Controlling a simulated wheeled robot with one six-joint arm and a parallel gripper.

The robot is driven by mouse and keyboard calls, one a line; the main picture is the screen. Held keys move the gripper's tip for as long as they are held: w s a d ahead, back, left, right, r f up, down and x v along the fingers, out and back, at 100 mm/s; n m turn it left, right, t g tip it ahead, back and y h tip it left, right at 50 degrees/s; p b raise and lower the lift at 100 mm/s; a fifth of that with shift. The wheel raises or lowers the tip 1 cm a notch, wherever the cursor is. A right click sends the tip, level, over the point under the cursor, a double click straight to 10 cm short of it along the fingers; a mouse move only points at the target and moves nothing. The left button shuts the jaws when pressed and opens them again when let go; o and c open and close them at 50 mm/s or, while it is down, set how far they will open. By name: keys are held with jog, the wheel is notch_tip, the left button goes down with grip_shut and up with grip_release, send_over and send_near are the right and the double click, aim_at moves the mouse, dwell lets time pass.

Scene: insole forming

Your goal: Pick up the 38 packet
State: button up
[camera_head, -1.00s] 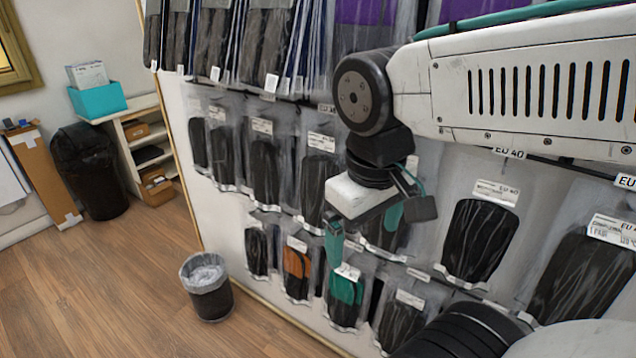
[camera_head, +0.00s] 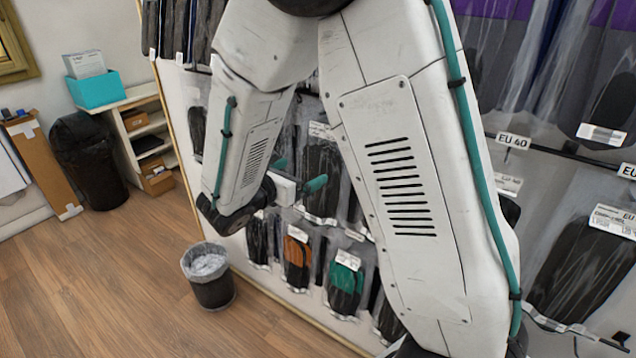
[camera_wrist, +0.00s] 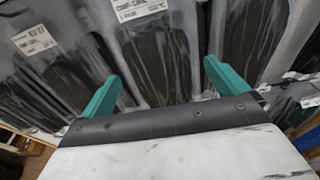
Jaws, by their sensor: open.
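My gripper (camera_head: 299,173) is open, its teal fingers pointing at the wall of hanging insole packets. It also shows in the wrist view (camera_wrist: 161,74), with the fingers apart and no packet clearly held between them. A clear packet with a dark insole (camera_wrist: 155,50) hangs in front of the opening, its white label at the top edge. Another dark packet (camera_wrist: 68,75) hangs to its left and one (camera_wrist: 247,40) to its right. In the head view a dark packet (camera_head: 322,158) hangs by the fingers. I cannot read which packet is 38; my arm hides much of the rack.
Lower packets with orange (camera_head: 297,262) and green (camera_head: 345,283) insoles hang below the gripper. An EU 40 rail tag (camera_head: 513,141) shows at right. A waste bin (camera_head: 209,277) stands on the floor at left, which is otherwise mostly open.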

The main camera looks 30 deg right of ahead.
aim_at(317, 163)
jog(key=x, duration=0.5)
jog(key=w+x, duration=0.1)
jog(key=x, duration=0.1)
jog(key=shift+w+f, duration=0.1)
jog(key=shift+f, duration=0.35)
jog(key=c, duration=1.4)
